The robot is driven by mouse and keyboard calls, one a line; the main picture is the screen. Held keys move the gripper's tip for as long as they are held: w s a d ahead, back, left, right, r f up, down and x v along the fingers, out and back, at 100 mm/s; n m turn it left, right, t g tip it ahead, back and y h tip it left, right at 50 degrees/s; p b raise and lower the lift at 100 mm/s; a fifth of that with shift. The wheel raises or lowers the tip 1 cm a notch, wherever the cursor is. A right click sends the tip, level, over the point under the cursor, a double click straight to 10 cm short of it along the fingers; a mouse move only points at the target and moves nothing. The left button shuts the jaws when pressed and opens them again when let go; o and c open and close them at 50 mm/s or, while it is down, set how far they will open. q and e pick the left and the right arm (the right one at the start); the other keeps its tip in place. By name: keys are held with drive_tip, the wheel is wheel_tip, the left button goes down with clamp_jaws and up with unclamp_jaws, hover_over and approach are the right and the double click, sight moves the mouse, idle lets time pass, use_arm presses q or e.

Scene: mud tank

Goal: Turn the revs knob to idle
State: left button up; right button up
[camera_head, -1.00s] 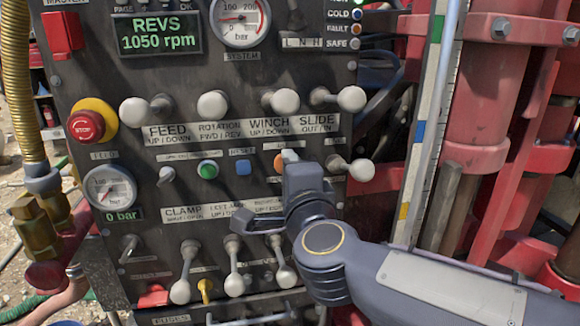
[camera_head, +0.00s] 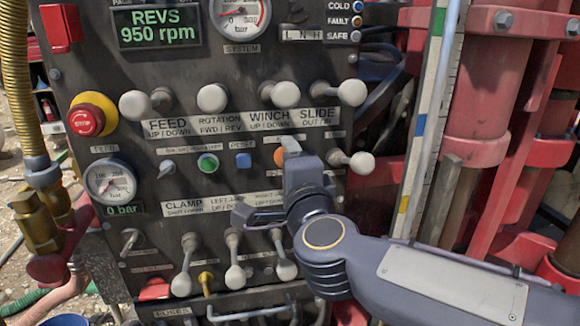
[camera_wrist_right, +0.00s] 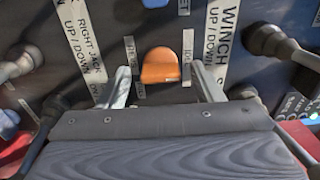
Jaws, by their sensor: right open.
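The orange knob (camera_wrist_right: 161,65) shows in the right wrist view, with small label strips beside it. In the head view it is a small orange patch (camera_head: 279,157), partly hidden by my right gripper (camera_head: 268,180). In the right wrist view the two fingers of my right gripper (camera_wrist_right: 163,86) are open, one on each side of the orange knob, with visible gaps. The green display (camera_head: 157,26) reads REVS 950 rpm. My left gripper is not in view.
Levers with white ball ends surround the spot, including one close to the right (camera_head: 362,163) and several below. A blue button (camera_head: 243,160), a green button (camera_head: 207,163) and a red stop button (camera_head: 86,121) sit to the left. Red machinery stands at the right.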

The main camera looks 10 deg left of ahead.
drive_tip(key=b+v, duration=0.1)
drive_tip(key=v, duration=0.6)
drive_tip(key=shift+s, duration=0.3)
drive_tip(key=shift+d+f, duration=0.1)
